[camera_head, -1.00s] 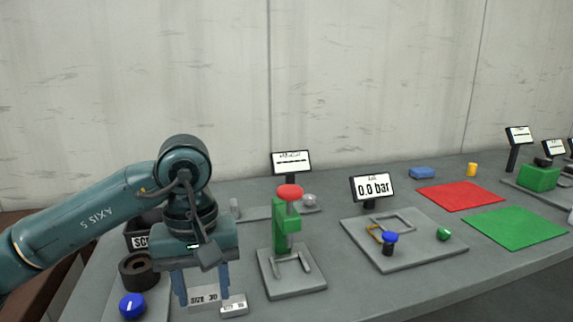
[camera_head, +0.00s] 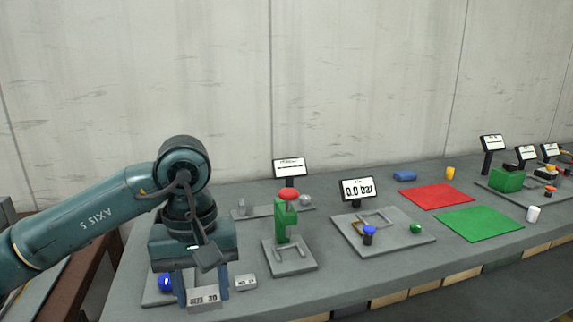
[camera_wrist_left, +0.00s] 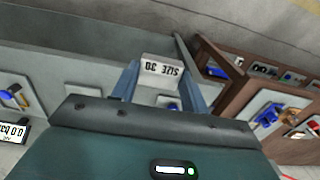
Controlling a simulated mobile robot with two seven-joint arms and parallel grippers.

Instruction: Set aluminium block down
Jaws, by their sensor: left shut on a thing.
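My left gripper (camera_head: 203,288) points down over the left end of the grey bench (camera_head: 345,270). It is shut on an aluminium block labelled SIZE 30 (camera_head: 205,297). The block also shows between the fingers in the left wrist view (camera_wrist_left: 161,70). The block is near the bench's front left part; I cannot tell whether it touches anything below. My right gripper is in neither current view.
Just right of the gripper lies a small labelled block (camera_head: 246,282). A green press with a red top (camera_head: 287,222) stands to the right. Red (camera_head: 437,195) and green (camera_head: 479,223) mats lie farther right.

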